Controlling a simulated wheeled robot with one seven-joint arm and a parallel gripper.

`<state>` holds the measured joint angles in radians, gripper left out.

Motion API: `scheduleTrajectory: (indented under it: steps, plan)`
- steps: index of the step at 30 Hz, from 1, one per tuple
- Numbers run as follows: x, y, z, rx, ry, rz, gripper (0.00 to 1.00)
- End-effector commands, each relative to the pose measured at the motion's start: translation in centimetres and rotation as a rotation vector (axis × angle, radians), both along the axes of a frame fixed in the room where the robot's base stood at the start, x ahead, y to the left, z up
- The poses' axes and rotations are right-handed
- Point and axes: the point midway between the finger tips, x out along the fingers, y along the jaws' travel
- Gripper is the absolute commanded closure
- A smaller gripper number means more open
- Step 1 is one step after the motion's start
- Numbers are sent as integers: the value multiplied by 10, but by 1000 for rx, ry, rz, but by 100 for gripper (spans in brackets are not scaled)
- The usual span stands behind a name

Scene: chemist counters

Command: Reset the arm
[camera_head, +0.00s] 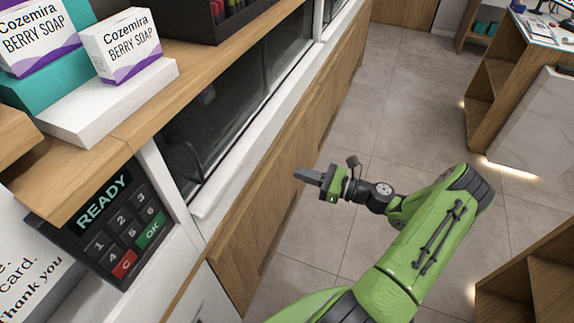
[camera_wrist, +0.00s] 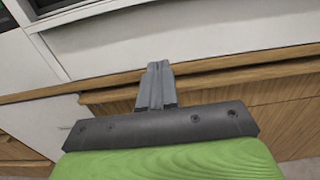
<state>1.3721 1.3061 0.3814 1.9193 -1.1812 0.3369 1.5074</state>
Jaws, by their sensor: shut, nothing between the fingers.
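My gripper (camera_head: 299,174) is at the end of my green arm, in the middle of the head view. It points left toward the wooden counter front (camera_head: 262,225) and holds nothing. In the wrist view, my gripper (camera_wrist: 158,68) shows its two grey fingers together. Behind the fingers are the wooden counter edge and white panels. I cannot tell the exact gap between the fingertips and the counter.
Open tiled floor (camera_head: 400,110) lies behind my arm. Wooden shelving stands at the upper right (camera_head: 490,80) and lower right (camera_head: 540,285).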

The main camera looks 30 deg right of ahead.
Motion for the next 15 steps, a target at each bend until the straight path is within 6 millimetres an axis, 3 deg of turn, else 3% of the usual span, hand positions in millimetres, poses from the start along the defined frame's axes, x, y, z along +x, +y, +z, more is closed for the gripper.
scheduleTrajectory:
  steps: [8,11,15]
  plan:
    - [-1,3,1,-25,1,18,100]
    - [2,26,8,-174,7,123,100]
    - [-5,78,21,-567,-10,401,100]
